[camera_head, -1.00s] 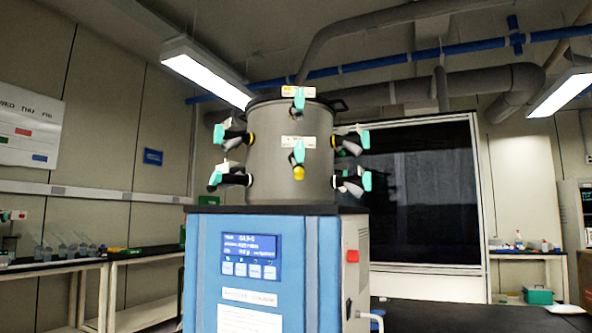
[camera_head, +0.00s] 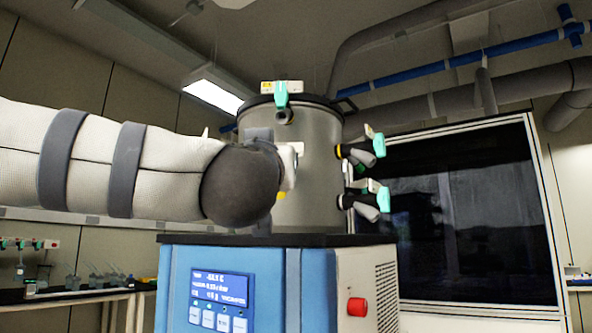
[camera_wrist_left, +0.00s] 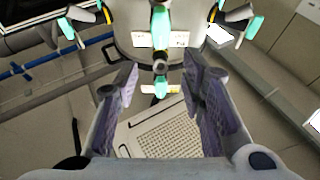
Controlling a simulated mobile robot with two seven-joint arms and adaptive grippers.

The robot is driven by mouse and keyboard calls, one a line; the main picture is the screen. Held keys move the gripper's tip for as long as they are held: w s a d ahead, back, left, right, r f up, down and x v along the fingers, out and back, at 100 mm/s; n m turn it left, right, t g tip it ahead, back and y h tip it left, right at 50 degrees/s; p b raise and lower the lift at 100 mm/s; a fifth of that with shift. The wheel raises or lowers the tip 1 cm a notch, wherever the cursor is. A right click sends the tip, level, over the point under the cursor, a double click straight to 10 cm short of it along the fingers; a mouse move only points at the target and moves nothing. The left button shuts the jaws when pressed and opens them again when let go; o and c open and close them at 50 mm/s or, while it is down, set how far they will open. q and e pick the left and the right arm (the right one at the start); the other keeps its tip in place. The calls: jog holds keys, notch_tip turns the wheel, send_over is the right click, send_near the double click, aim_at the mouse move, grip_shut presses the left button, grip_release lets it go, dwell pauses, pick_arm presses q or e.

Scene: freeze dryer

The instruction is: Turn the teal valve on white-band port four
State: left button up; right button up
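A grey drum (camera_head: 318,140) carries ports with teal valves. The top front teal valve (camera_head: 282,95) and the right-side teal valves, upper (camera_head: 379,145) and lower (camera_head: 384,199), show in the head view. My left arm hides the left-side ports and most of the lower front one. In the left wrist view, my left gripper (camera_wrist_left: 160,72) is open and empty, pointing at the drum. One front teal valve (camera_wrist_left: 160,86) appears between its fingers and another (camera_wrist_left: 160,20) beyond the fingertips; contact is not visible. Port numbers are unreadable. My right gripper is out of view.
The drum stands on a blue machine (camera_head: 255,290) with a display and a red knob (camera_head: 357,307). A dark glass-fronted cabinet (camera_head: 450,220) stands to the right. A bench (camera_head: 75,297) with small items is at the left.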

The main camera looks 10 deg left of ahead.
pick_arm(q)
jog(key=x, duration=1)
jog(key=shift+w, duration=0.15)
jog(key=shift+a, duration=0.1)
jog(key=shift+c, duration=0.6)
grip_shut()
